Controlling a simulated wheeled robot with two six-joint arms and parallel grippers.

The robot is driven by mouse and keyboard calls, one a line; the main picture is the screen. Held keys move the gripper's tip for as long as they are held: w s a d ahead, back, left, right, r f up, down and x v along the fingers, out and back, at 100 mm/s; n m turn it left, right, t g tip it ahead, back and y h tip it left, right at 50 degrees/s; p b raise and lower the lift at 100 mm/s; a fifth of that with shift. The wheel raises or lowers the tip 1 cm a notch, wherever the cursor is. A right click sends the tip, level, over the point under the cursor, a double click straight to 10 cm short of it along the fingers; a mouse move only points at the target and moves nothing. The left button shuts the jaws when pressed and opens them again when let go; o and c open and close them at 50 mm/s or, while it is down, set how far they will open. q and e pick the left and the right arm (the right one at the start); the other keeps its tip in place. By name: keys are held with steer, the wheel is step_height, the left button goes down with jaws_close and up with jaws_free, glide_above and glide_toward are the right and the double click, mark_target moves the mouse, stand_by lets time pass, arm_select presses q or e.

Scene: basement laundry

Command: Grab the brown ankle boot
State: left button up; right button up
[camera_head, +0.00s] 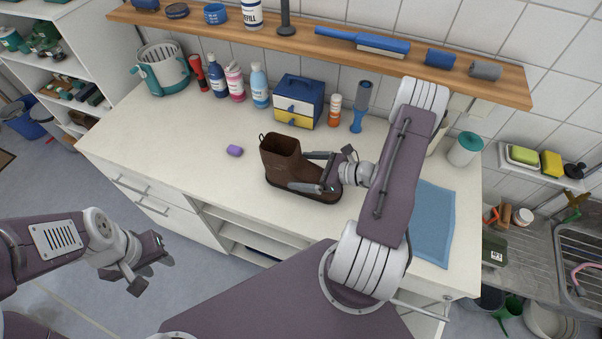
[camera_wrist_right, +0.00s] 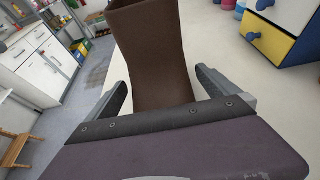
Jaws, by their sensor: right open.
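The brown ankle boot (camera_head: 282,158) stands upright on the white counter in the head view, its shaft to the left and its toe to the right. My right gripper (camera_head: 306,171) is open at the boot, with one finger on the far side and one on the near side. In the right wrist view the boot (camera_wrist_right: 156,50) rises between the two fingers of my right gripper (camera_wrist_right: 160,92); I cannot tell whether they touch it. My left gripper (camera_head: 152,262) is off the counter at lower left, away from the boot; its jaw opening is unclear.
Behind stand several bottles, a blue and yellow drawer box (camera_head: 298,101) and a basket (camera_head: 163,68). A blue cloth (camera_head: 433,222) lies at right. A wooden shelf (camera_head: 330,46) runs above.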

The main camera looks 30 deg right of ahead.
mark_target(297, 162)
steer(key=shift+w+a+f, duration=0.3)
steer(key=shift+w+a, duration=0.05)
steer(key=shift+w, duration=0.2)
steer(key=shift+s, duration=0.15)
steer(key=c, duration=2)
steer(key=shift+r, duration=0.15)
steer(key=shift+r, duration=0.9)
steer(key=shift+s+d+r+b, duration=0.1)
steer(key=shift+s+r+b, duration=0.05)
steer(key=shift+r, duration=0.45)
steer(key=shift+s+r+b, duration=0.1)
steer(key=shift+r+b, duration=0.05)
steer(key=shift+r, duration=0.45)
steer(key=s+r, duration=0.2)
steer(key=s, duration=0.1)
steer(key=s+r, duration=0.2)
steer(key=s, duration=0.2)
steer(key=s+r, duration=0.2)
steer(key=s, duration=0.2)
steer(key=shift+d+r, duration=0.3)
steer(key=shift+d, duration=0.05)
